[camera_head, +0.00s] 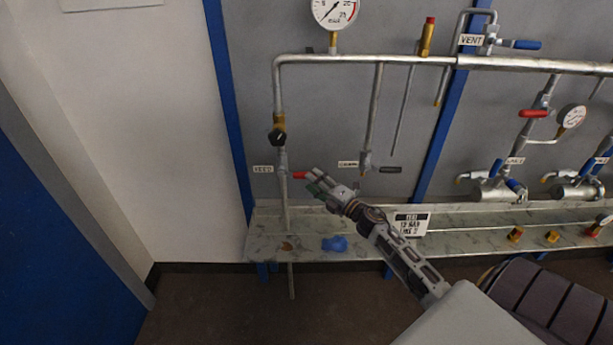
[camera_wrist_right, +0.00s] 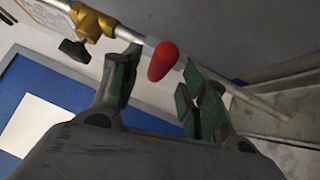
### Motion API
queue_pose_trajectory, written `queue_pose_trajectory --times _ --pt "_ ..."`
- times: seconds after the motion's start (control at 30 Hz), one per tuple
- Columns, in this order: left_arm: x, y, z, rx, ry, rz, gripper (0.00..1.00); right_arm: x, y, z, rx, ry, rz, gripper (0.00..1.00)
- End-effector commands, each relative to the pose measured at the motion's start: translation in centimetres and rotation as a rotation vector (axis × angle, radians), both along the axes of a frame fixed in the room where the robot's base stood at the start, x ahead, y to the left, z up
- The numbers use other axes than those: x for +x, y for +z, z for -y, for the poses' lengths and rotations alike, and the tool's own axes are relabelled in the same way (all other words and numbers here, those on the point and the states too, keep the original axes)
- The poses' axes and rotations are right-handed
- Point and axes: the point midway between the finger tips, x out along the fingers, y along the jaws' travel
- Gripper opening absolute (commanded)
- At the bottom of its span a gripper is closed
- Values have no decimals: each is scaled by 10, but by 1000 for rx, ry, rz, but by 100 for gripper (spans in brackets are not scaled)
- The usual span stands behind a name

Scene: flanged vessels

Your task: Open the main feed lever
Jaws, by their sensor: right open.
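The feed lever has a red handle (camera_head: 300,175) on the vertical pipe at the left, next to a label (camera_head: 263,169) that seems to read FEED. The handle points to the right, roughly level. My right gripper (camera_head: 316,183) is at the handle's outer end in the head view. In the right wrist view the red handle (camera_wrist_right: 163,61) shows between the two open fingers of my right gripper (camera_wrist_right: 155,85), nearer their tips. I cannot tell whether a finger touches it. My left gripper is not in view.
A black knob on a brass valve (camera_head: 277,137) sits above the lever. A second valve with a dark handle (camera_head: 390,169) is to the right. A blue object (camera_head: 334,243) lies on the shelf (camera_head: 262,232) below. Red- and blue-handled valves stand further right.

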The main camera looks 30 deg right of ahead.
Motion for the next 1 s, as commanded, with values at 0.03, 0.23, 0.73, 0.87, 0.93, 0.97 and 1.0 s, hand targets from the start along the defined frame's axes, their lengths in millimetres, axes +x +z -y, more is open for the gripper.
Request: queue_pose_trajectory --times 0.03,0.23,0.73,0.87,0.93,0.97,1.0 --pt "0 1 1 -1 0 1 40 5 2 -1 -1 0 1 44" --pt "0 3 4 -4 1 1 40 19 4 -5 -1 0 0 44" --pt "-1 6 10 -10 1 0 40 40 5 -10 -1 0 -1 44" --pt "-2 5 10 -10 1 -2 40 40 5 -10 -1 0 -1 44" --pt "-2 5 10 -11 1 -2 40 40 5 -10 -1 0 -1 44" --pt "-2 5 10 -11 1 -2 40 40 5 -10 -1 0 -1 44" --pt "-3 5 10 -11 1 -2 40 40 5 -10 -1 0 -1 42"
